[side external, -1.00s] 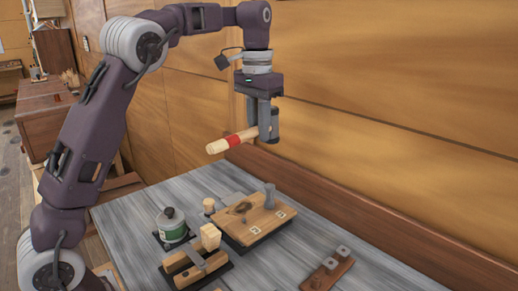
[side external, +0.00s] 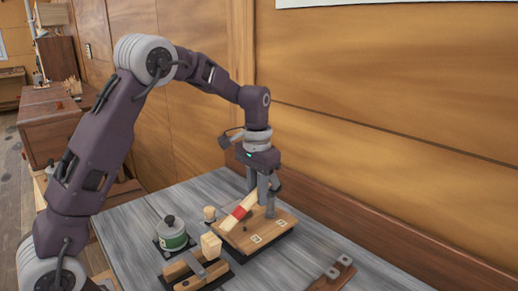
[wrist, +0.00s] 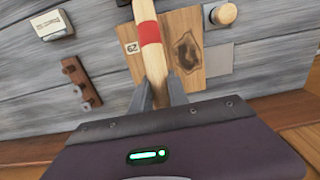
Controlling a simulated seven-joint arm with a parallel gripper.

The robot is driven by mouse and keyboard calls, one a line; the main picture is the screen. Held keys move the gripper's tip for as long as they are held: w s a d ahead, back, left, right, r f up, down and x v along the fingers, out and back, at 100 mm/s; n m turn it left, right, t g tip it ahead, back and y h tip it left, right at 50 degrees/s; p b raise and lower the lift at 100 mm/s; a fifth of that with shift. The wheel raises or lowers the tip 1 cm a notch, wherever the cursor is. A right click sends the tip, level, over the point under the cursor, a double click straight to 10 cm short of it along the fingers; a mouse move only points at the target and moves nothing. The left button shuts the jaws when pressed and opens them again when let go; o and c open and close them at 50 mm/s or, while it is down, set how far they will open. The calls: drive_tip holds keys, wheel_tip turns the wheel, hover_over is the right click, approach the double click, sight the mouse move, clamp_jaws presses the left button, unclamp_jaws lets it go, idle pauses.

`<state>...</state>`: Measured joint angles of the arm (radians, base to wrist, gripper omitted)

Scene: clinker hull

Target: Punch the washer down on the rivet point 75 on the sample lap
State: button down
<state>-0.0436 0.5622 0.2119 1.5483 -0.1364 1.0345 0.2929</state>
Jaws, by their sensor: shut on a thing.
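My gripper (side external: 262,193) is shut on a wooden-handled tool (side external: 228,220) with a red band. It is low over the wooden lap board (side external: 277,233); in the wrist view the handle (wrist: 144,10) runs up and away from between the fingers (wrist: 160,98). The handle slopes down to the left over the board; I cannot tell whether it touches. A small dark point (side external: 245,229) shows beside the handle. I cannot make out the washer.
A brown strip with metal pegs (side external: 333,276) lies right. The wooden wall is close behind.

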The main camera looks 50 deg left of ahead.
wheel_tip(320, 180, up, 19)
drive_tip(key=shift+w, duration=0.15)
drive_tip(key=shift+f, duration=0.15)
